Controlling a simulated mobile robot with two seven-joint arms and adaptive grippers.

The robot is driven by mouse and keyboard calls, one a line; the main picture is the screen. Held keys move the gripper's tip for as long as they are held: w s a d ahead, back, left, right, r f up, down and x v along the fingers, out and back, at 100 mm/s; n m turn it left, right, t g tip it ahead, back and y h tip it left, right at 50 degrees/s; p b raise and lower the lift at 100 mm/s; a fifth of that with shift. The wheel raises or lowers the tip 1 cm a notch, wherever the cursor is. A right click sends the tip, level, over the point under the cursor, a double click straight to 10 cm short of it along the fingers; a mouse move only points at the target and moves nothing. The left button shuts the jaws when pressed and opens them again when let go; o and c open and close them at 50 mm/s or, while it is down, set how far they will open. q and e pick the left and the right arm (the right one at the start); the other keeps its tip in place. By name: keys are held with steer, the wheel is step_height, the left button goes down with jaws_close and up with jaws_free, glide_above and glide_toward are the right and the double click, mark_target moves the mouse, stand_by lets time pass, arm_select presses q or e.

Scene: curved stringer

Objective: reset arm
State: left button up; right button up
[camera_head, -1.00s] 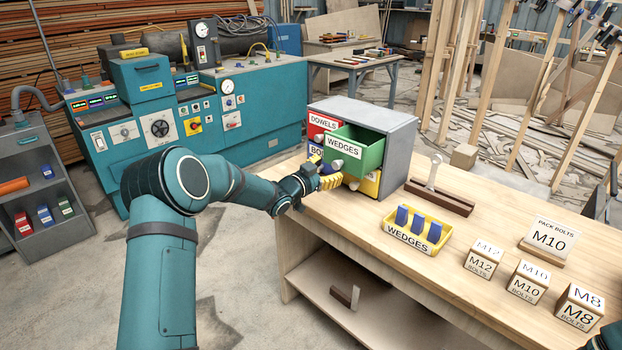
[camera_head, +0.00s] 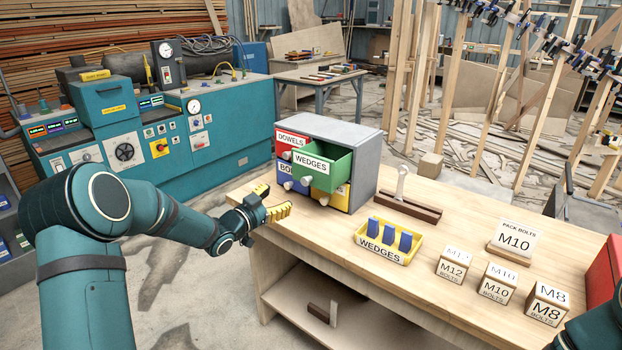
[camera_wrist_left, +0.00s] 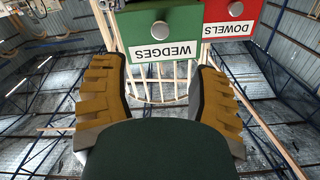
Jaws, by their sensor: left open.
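My left arm comes in from the left, and its gripper (camera_head: 272,203) with yellow fingers is at the left edge of the workbench, in front of the drawer cabinet (camera_head: 366,165). In the left wrist view the gripper (camera_wrist_left: 160,95) is open and empty, its two ribbed fingers wide apart. The green WEDGES drawer (camera_head: 322,168) stands pulled out, apart from the fingers; it also shows beyond them in the left wrist view (camera_wrist_left: 165,28). The red DOWELS drawer (camera_head: 290,142) looks shut. Only part of my right arm shows at the lower right; its gripper is out of the picture.
A yellow WEDGES tray (camera_head: 384,251) with blue wedges stands on the workbench (camera_head: 330,232). Behind it is a dark wooden holder (camera_head: 410,208). M12, M10 and M8 bolt boxes and a PACK BOLTS sign (camera_head: 514,237) are to the right. A teal machine (camera_head: 230,120) stands behind my left arm.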

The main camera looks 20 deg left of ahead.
arm_select(q)
steer(key=shift+f, duration=0.1)
steer(key=s+d+f+n+g+y, duration=0.1)
steer(key=s+d+f+n+g, duration=0.15)
steer(key=d+f, duration=0.35)
steer(key=s+d+f+n+g, duration=0.2)
steer(key=s+d+f, duration=0.15)
steer(key=f, duration=0.35)
steer(key=s+d+f+n+g+y, duration=0.1)
steer(key=s+d+f+n+g, duration=0.1)
steer(key=s+d+f, duration=0.35)
steer(key=s+d+f+g, duration=0.2)
steer(key=s+f+g, duration=0.1)
steer(key=s, duration=0.4)
steer(key=s+d+f+n+g, duration=0.1)
steer(key=s+d+f+g, duration=0.1)
steer(key=s+f, duration=0.2)
steer(key=s+d+f+n+g, duration=0.1)
steer(key=s+d+f+g, duration=0.2)
steer(key=s, duration=0.7)
steer(key=shift+s+f+g, duration=0.35)
steer(key=shift+s+f, duration=0.05)
steer(key=shift+f, duration=0.45)
